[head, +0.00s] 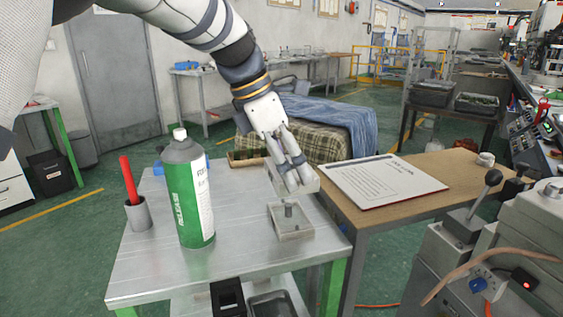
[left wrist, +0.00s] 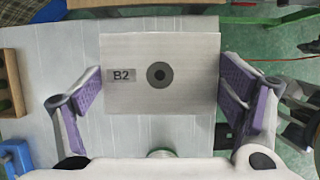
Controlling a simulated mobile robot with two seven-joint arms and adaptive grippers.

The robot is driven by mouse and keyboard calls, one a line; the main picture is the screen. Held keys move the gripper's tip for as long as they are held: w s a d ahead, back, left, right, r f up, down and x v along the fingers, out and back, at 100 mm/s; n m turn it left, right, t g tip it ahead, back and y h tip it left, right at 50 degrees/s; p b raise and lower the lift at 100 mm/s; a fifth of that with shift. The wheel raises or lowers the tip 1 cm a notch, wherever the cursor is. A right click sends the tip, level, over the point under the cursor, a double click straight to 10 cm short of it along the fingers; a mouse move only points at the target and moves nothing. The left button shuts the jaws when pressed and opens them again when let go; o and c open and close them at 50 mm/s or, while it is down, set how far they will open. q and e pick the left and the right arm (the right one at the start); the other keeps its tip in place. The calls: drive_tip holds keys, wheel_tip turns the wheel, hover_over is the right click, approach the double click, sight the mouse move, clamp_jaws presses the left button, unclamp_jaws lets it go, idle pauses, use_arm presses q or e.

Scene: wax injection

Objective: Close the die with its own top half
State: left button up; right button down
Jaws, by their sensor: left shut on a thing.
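My left gripper (head: 292,172) is shut on a pale metal block, the die's top half (head: 306,187). In the left wrist view this top half (left wrist: 190,90) lies between the purple finger pads, with a "B2" label and a dark round hole in its face. In the head view the lower die half (head: 293,233) rests on the metal table, with a dark upright post in its middle. The held top half is above and slightly behind it, apart from it. The lower half cannot be made out in the left wrist view. My right gripper is not in view.
A green and grey spray can (head: 188,200) and a grey cup (head: 139,214) with a red stick stand on the left of the metal table (head: 150,270). A wooden tray (head: 246,160) is at the back. A wooden table with a printed board (head: 385,180) adjoins on the right.

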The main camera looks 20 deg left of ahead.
sight(290, 207)
use_arm(q)
drive_tip(key=shift+f, duration=2.9)
drive_tip(key=shift+f, duration=0.95)
drive_tip(key=o, duration=1.3)
drive_tip(key=v, duration=1.2)
